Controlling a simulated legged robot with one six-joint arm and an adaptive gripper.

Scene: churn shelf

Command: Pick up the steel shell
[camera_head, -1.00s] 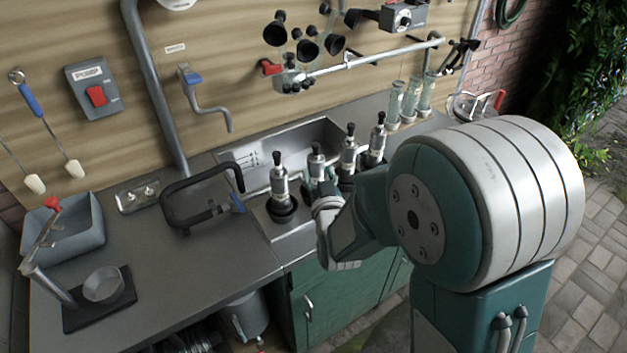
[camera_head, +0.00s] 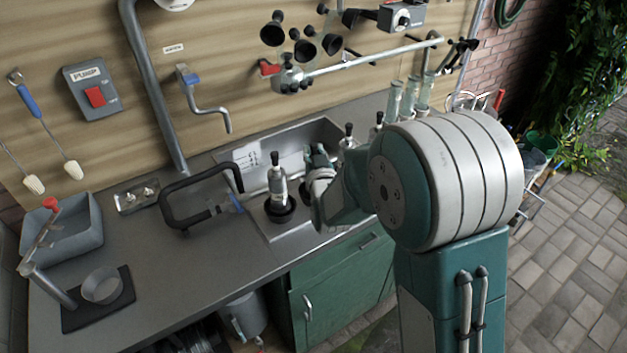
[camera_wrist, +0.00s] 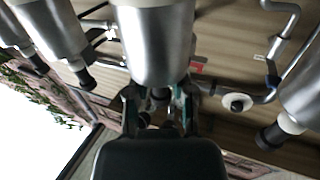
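Several steel shells with black tops stand in a row at the sink. The leftmost shell (camera_head: 278,186) stands upright in a black cup. My gripper (camera_head: 319,172) is at the shell just right of it, hiding most of that shell in the head view. In the wrist view that steel shell (camera_wrist: 153,45) fills the upper middle. My gripper's two fingers (camera_wrist: 160,98) reach up on either side of its capped end, spread apart, with a dark knob between them. Whether they press on the shell I cannot tell. Other shells (camera_wrist: 48,30) flank it at both sides.
The sink (camera_head: 317,133) lies behind the shells. A black looped handle (camera_head: 185,205) lies on the counter to the left. A steel rail (camera_head: 365,58) with black cups runs above. Clear tubes (camera_head: 412,95) stand at the back right.

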